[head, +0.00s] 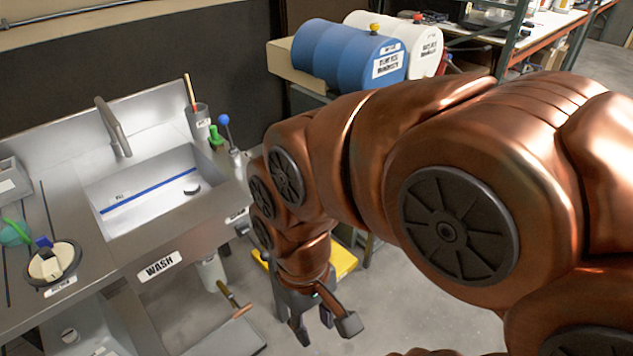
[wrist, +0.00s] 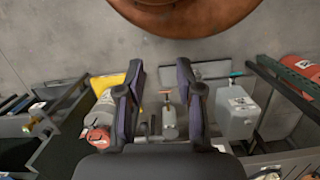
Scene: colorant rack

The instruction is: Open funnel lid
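My gripper (head: 323,328) hangs below my arm over the floor, right of the sink unit. In the wrist view its two fingers (wrist: 161,64) are spread apart with nothing held between them. A round black-rimmed fitting (head: 37,280) with a cream disc (head: 46,264) and a blue tab (head: 43,242) sits on the left counter, far from my gripper. It may be the funnel and its lid, but its label is too small to read. I cannot tell for sure whether it is shut. No other funnel is clearly recognisable.
A sink (head: 150,195) marked WASH stands left of my arm. Blue (head: 335,55) and white (head: 425,42) drums lie at the back. A yellow object (head: 345,262) is partly behind my arm. The wrist view shows a grey jug (wrist: 236,115) and a red-capped container (wrist: 98,133).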

